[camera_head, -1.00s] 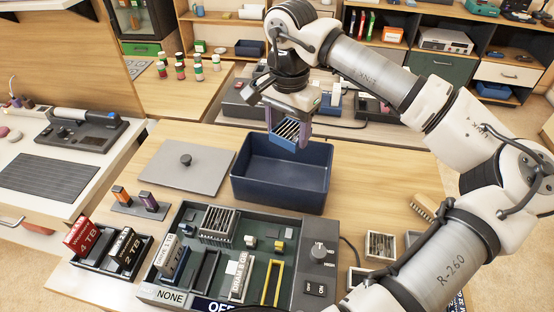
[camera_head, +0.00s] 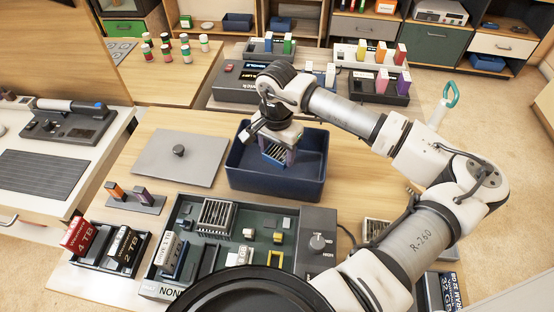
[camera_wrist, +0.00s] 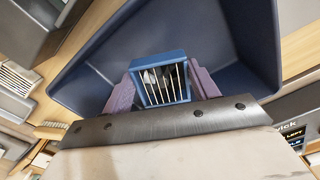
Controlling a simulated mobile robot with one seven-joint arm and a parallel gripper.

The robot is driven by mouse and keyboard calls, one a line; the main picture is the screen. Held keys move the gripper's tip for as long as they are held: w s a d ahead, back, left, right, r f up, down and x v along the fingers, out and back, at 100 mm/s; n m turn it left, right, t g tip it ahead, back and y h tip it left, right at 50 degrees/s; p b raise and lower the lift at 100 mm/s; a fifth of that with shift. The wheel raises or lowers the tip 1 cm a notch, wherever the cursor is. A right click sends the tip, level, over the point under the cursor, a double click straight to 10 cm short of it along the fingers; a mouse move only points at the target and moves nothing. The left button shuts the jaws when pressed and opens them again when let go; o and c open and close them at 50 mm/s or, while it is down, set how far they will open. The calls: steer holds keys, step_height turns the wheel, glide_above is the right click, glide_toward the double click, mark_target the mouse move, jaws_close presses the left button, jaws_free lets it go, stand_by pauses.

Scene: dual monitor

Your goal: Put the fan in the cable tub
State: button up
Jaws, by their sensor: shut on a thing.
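The fan (camera_head: 275,151), a small blue frame with pale slats, is held between the purple fingers of my gripper (camera_head: 277,155). In the wrist view the fan (camera_wrist: 161,79) sits between both fingers of my gripper (camera_wrist: 160,85), which touch its sides. The cable tub (camera_head: 270,185) is a dark blue open box on the wooden table. The fan is inside or just over the tub's opening, below the level of the far rim in the picture. The tub walls (camera_wrist: 215,35) surround it in the wrist view. Whether the fan touches the tub floor I cannot tell.
A grey lid (camera_head: 178,160) with a knob lies left of the tub. An open green-grey case (camera_head: 265,245) with components stands in front. Drive racks (camera_head: 120,255) are at the front left. Several coloured modules (camera_head: 380,80) stand on the bench behind.

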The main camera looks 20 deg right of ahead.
mark_target(277, 172)
steer(key=shift+f+p, duration=0.4)
steer(key=shift+f, duration=2.15)
steer(key=shift+f, duration=0.2)
steer(key=o, duration=1)
step_height(277, 172, up, 12)
steer(key=shift+r+b, duration=0.2)
steer(key=shift+b, duration=0.8)
